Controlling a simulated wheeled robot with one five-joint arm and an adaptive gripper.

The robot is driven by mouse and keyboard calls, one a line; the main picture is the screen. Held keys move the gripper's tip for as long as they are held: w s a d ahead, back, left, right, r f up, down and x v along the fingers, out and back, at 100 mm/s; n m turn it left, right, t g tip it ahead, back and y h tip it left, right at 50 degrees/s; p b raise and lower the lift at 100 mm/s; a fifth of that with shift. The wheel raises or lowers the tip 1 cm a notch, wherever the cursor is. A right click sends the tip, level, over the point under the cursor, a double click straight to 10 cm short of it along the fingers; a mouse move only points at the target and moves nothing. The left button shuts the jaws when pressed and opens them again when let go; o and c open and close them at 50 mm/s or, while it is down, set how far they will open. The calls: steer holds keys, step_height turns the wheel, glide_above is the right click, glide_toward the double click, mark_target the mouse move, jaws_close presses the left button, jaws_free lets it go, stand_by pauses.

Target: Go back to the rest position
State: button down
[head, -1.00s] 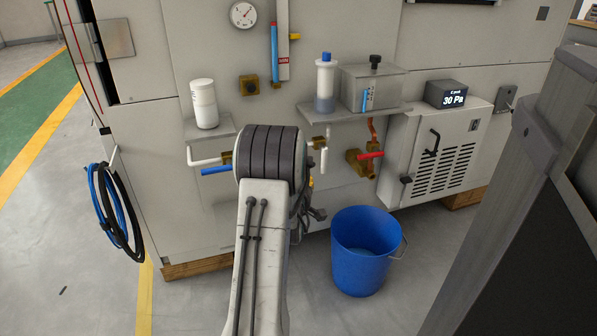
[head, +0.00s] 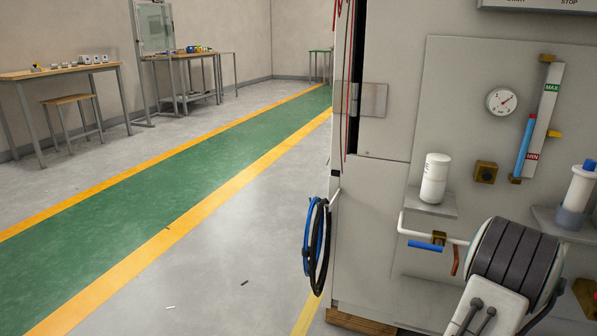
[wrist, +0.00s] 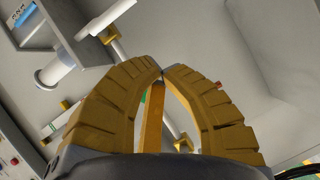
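My arm (head: 505,265) shows at the lower right of the head view, in front of the grey test chamber (head: 375,215). My gripper is hidden there behind the arm's thick dark-banded joint. In the wrist view my gripper (wrist: 162,73) has two ribbed yellow fingers that curve in until their tips meet. I see no object held between the tips. A yellow bar shows in the gap behind them; I cannot tell what it belongs to.
A white canister (head: 434,180) stands on a small shelf beside my arm. A blue-handled valve (head: 426,246) is below it. Blue and black hoses (head: 317,247) hang at the chamber's corner. The green walkway (head: 150,205) is clear. Workbenches (head: 60,72) stand far left.

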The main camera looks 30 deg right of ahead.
steer(key=w+a+r+t+y+p, duration=0.2)
steer(key=w+a+r+y+p, duration=0.1)
steer(key=w+a+r+p, duration=0.3)
steer(key=w+a+r+t+y+p, duration=0.2)
steer(key=w+a+r+p, duration=0.2)
steer(key=w+r+p, duration=0.35)
steer(key=w+a+r+y+p, duration=0.2)
steer(key=w+a+r+p, duration=0.2)
steer(key=a+r, duration=0.25)
steer(key=w+a+r+y+p, duration=0.3)
steer(key=a+r+p, duration=0.15)
steer(key=a, duration=0.25)
steer(key=s+a+r+y+p, duration=0.2)
steer(key=a+r+y+p, duration=0.1)
steer(key=a+r+p, duration=0.85)
steer(key=s+a+r+n+g+y+p, duration=0.1)
steer(key=s+a+r+g+y+p, duration=0.2)
steer(key=s+a+r+p, duration=0.4)
steer(key=s+a+r+g, duration=0.1)
steer(key=s+a+r, duration=0.1)
steer(key=s+a, duration=0.2)
steer(key=shift+s+a+r, duration=0.2)
steer(key=shift+a+r, duration=0.15)
steer(key=shift+a, duration=0.8)
